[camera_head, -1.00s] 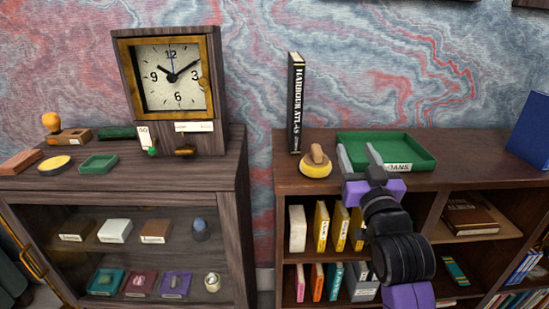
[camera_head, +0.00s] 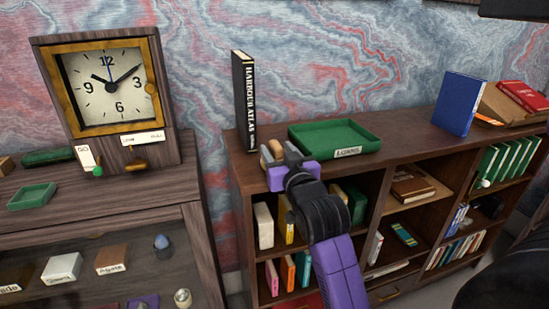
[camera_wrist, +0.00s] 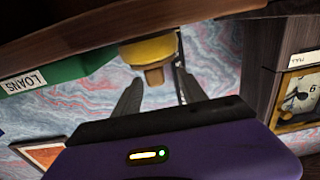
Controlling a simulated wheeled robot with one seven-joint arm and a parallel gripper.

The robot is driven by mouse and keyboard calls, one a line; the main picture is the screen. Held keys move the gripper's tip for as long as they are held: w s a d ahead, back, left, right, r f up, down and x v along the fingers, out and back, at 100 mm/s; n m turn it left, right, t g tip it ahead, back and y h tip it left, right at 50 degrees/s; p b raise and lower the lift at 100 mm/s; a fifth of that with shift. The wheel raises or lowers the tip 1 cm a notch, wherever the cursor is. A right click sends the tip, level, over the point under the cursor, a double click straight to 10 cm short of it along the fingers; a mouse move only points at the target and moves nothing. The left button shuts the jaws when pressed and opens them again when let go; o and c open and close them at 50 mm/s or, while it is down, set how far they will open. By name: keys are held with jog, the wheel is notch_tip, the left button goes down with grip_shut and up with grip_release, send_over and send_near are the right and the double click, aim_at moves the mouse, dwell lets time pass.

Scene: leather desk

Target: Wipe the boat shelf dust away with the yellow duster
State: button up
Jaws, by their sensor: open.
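The yellow duster (camera_wrist: 150,48) has a round yellow pad and a wooden knob handle. In the wrist view its handle points toward my gripper (camera_wrist: 158,74), between the two open fingers. I cannot tell whether the fingers touch it. In the head view the wooden handle (camera_head: 272,149) shows just behind my gripper (camera_head: 279,157), and the pad is mostly hidden. The duster is on top of the brown bookcase (camera_head: 405,145), near its left end. I cannot make out dust or a boat on any shelf.
A green tray (camera_head: 335,137) lies right of the duster. The black Harbour Atlas (camera_head: 244,100) stands behind it. A blue book (camera_head: 459,103) stands farther right. A clock (camera_head: 107,88) and a small green tray (camera_head: 32,196) are on the left cabinet. The bookcase top is bare between green tray and blue book.

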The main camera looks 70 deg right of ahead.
jog(key=shift+p+x, duration=0.65)
jog(key=shift+x, duration=2.55)
jog(key=shift+s+d+r, duration=0.1)
jog(key=shift+s, duration=0.1)
grip_shut()
